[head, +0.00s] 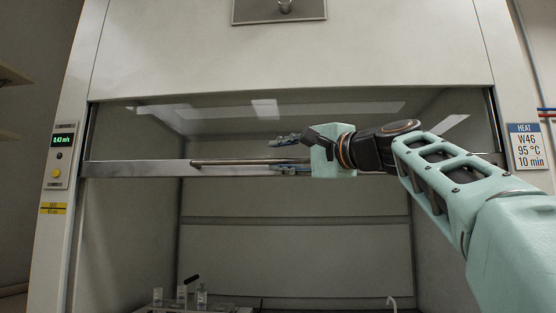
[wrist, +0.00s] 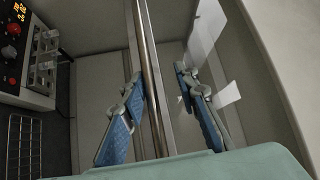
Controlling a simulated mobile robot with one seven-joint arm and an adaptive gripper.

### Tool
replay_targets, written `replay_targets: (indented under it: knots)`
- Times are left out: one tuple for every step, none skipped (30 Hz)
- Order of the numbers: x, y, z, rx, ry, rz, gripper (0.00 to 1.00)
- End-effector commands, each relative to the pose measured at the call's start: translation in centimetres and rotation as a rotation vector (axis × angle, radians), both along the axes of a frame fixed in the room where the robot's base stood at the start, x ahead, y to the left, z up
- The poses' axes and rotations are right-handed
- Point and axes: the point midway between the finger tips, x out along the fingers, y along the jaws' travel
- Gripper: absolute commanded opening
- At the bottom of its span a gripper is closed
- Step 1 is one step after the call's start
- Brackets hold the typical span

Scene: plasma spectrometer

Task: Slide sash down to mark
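The glass sash (head: 260,110) of the fume hood is partly raised, with a metal rail (head: 130,168) along its bottom edge. A slim handle bar (head: 225,162) runs along the rail, and it also shows in the wrist view (wrist: 152,70). My gripper (head: 275,155) is at the right part of the handle. In the wrist view, its blue-padded fingers (wrist: 158,76) stand apart, one on each side of the bar, with visible gaps. A small yellow label (head: 52,208) is on the left post, below the rail's height; its print is too small to read surely.
A control panel (head: 61,155) with a green display is on the left post. A sign (head: 527,146) reading HEAT W46 95 °C 10 min is on the right. Small glass vessels (head: 182,294) stand inside the hood at lower left. A wire rack (wrist: 22,145) shows in the wrist view.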

Motion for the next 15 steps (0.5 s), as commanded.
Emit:
replay_targets:
  knots:
    - [-0.4, -0.4, 0.0, 0.000, -0.004, -0.003, 0.27]
    - [-0.6, -0.5, -0.1, 0.001, -0.004, -0.004, 0.27]
    - [-0.7, -0.7, -0.1, 0.001, -0.004, -0.004, 0.27]
    - [-0.9, -0.9, -0.2, 0.001, -0.004, -0.004, 0.27]
    - [-1.0, -1.1, -0.2, 0.000, -0.004, -0.004, 0.27]
    - [-1.2, -1.2, -0.2, 0.000, -0.004, -0.004, 0.27]
    - [-1.4, -1.4, -0.3, 0.000, -0.004, -0.004, 0.27]
    - [-1.5, -1.5, -0.3, 0.000, -0.004, -0.004, 0.27]
    - [-1.7, -1.7, -0.3, 0.001, -0.004, -0.004, 0.27]
    - [-1.9, -1.9, -0.3, 0.001, -0.004, -0.004, 0.27]
    - [-2.0, -2.0, -0.4, 0.001, -0.004, -0.004, 0.27]
    - [-2.2, -2.2, -0.4, 0.000, -0.004, -0.003, 0.27]
    - [-2.4, -2.3, -0.5, 0.000, -0.004, -0.003, 0.27]
    - [-2.5, -2.5, -0.5, 0.000, -0.004, -0.004, 0.27]
    - [-2.7, -2.6, -0.6, 0.000, -0.004, -0.004, 0.27]
